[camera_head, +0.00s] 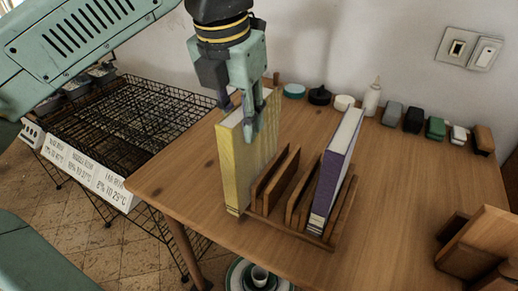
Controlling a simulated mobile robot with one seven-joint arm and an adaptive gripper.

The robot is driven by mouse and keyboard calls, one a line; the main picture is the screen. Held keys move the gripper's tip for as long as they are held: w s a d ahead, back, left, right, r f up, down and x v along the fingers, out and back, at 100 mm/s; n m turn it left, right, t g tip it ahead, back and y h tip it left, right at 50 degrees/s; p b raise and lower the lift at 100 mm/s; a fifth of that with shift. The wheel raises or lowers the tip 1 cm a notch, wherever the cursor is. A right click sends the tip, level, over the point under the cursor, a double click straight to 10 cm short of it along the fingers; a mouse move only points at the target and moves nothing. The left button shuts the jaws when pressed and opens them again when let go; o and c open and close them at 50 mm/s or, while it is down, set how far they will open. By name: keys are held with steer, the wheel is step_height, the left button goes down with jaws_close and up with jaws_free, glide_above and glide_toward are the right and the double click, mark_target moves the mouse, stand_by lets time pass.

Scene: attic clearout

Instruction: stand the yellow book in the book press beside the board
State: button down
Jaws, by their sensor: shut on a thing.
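The yellow book (233,165) stands upright with its pale page edges facing up. My gripper (243,115) is above it, shut on its top edge with one finger on each side. The book is at the left end of a slotted wooden rack (292,229), which looks like the book press. Its lower end is near the table top and the rack's left end; I cannot tell whether it rests inside a slot. Upright wooden boards (275,180) divide the rack. A purple book (335,170) stands slightly tilted in the right part of the rack.
The wooden table (400,200) has free room right of the rack. A bottle (372,98) and several small boxes and lids line its back edge by the wall. A wooden object (480,245) stands at the right. A black wire rack (120,120) is at the left.

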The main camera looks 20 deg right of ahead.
mark_target(223, 127)
steer(key=shift+s+a, duration=0.7)
steer(key=shift+a, duration=0.15)
steer(key=shift+s+a, duration=0.65)
steer(key=shift+a, duration=0.2)
steer(key=shift+s+a+b, duration=0.15)
steer(key=shift+s+a, duration=0.55)
steer(key=shift+a, duration=0.2)
steer(key=shift+s+a+b, duration=0.15)
steer(key=shift+s+a, duration=0.5)
steer(key=shift+a, duration=0.2)
steer(key=s+a, duration=0.2)
steer(key=a, duration=0.1)
steer(key=shift+s+a, duration=0.2)
steer(key=shift+s, duration=0.15)
steer(key=shift+r, duration=0.15)
